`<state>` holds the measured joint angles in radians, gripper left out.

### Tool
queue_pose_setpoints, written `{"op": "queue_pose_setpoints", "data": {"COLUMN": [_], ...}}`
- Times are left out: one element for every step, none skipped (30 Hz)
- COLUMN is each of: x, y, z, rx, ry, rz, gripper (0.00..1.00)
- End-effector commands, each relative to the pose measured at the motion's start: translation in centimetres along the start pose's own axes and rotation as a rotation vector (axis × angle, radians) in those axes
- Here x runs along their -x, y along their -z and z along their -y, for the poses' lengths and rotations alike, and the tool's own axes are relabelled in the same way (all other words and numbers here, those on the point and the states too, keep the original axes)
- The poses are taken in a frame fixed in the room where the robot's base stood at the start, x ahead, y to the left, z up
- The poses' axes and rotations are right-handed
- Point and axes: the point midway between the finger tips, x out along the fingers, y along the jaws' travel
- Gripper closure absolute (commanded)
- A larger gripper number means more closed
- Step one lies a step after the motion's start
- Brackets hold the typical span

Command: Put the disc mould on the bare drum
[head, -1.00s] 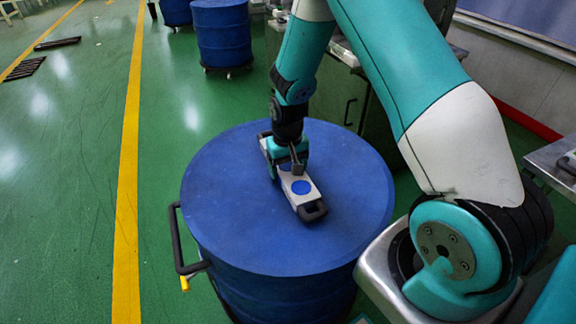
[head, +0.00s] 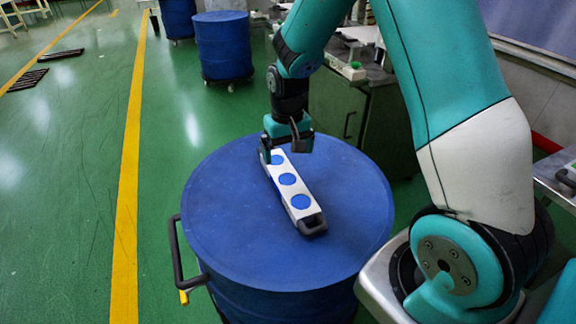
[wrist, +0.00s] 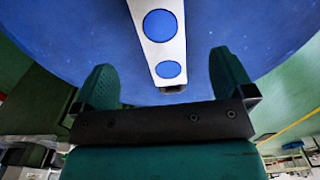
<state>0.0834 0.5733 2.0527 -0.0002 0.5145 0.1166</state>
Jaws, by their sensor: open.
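The disc mould (head: 294,190), a long light-grey bar with blue round discs and a dark handle at its near end, lies flat on top of the blue drum (head: 225,225). My gripper (head: 286,150) is above the far end of the mould, open and apart from it. In the wrist view, the mould (wrist: 154,48) runs between and beyond the two spread fingers (wrist: 160,82), with the drum top (wrist: 70,50) around it. The mould's far end is partly hidden by my gripper in the head view.
The drum has a black side handle (head: 176,250) at the left. Other blue drums (head: 223,45) stand at the back. A dark green cabinet (head: 350,115) and a metal bench are behind and to the right. Green floor with a yellow line (head: 128,200) is free on the left.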

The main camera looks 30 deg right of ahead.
Motion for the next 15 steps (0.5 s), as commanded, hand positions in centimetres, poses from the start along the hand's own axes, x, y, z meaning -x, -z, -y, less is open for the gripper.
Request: {"op": "queue_pose_setpoints", "data": {"x": [0.8, 1.1, 1.5, 1.7, 2.0, 2.4, 2.9, 3.4, 4.3, 5.1, 6.0, 7.3, 8.4, 9.4, 10.7], "y": [0.1, 0.1, 0.1, 0.0, 0.0, -0.2, -0.4, -0.8, -1.4, -2.1, -2.9, -4.2, -5.4, -6.7, -8.6], "z": [0.0, 0.0, 0.0, 0.0, 0.1, 0.3, 0.7, 1.1, 1.9, 2.7, 3.6, 4.8, 5.8, 6.8, 8.0], "rx": [0.0, 0.0, 0.0, 0.0, 0.003, 0.011, 0.02, 0.034, 0.061, 0.087, 0.117, 0.164, 0.204, 0.247, 0.305], "ry": [0.0, 0.0, 0.0, 0.0, 0.002, 0.006, 0.011, 0.019, 0.034, 0.047, 0.064, 0.089, 0.108, 0.129, 0.158], "rz": [-0.003, -0.003, -0.002, -0.002, -0.002, -0.004, -0.005, -0.007, -0.013, -0.017, -0.023, -0.03, -0.035, -0.04, -0.046], "gripper": [0.0, 0.0, 0.0, 0.0, 0.0, 0.0, 0.0, 0.0, 0.0, 0.0, 0.0, 0.0, 0.0, 0.0, 0.0]}}
